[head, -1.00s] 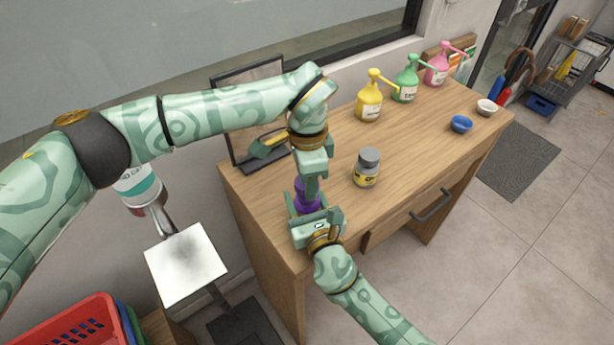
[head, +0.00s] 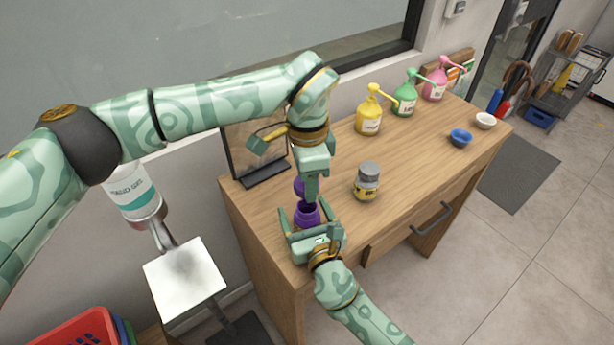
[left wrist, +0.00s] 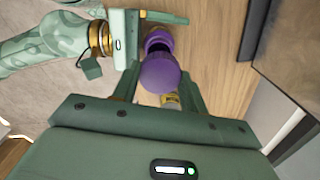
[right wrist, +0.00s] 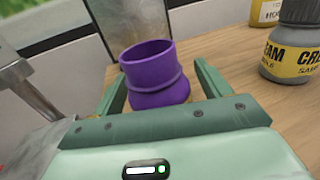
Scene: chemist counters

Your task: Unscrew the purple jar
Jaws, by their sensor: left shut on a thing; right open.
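The purple jar's body (head: 307,217) stands near the left end of the wooden counter. In the right wrist view, the jar body (right wrist: 152,72) is upright with an open top. The purple lid (head: 299,187) is apart from it, just above, and shows as a rounded dome in the left wrist view (left wrist: 160,73). My left gripper (head: 308,192) is shut on the lid, its fingers partly hiding it. My right gripper (head: 314,224) is open, with one finger on each side of the jar body (left wrist: 158,41).
A grey cream jar (head: 367,182) stands to the right of the purple jar. Yellow (head: 369,112), green (head: 408,95) and pink (head: 436,82) pump bottles line the back. Blue (head: 460,138) and white (head: 485,121) bowls sit at the right end. A dark-framed panel (head: 258,152) stands behind.

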